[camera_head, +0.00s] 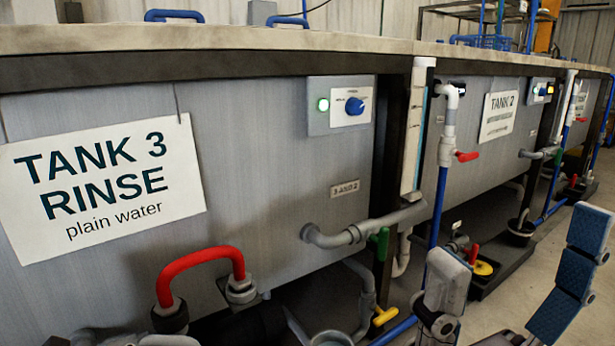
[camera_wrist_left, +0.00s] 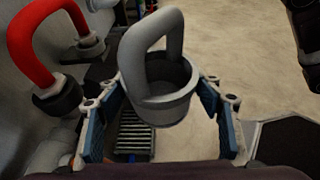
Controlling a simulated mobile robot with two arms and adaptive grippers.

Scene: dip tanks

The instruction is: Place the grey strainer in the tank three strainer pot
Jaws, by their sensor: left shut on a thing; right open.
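The grey strainer (camera_wrist_left: 163,110), a round cup with a tall looped handle, is between the blue-padded fingers of my left gripper (camera_wrist_left: 160,93) in the left wrist view. My left gripper is shut on it and holds it upright with the loop up. In the head view, the left gripper cannot be made out clearly. My right gripper (camera_head: 515,262) is open and empty at the lower right, its blue-padded fingers apart. Tank three (camera_head: 262,165) bears the rinse sign. I cannot tell the strainer pot with certainty among the fittings under it.
A red looped pipe (camera_head: 203,263) joins two fittings at the tank's foot; it also shows in the left wrist view (camera_wrist_left: 30,50). A grey pipe (camera_head: 365,230) and a yellow-handled valve (camera_head: 386,316) are to its right. Concrete floor (camera_wrist_left: 245,50) is clear right of the strainer.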

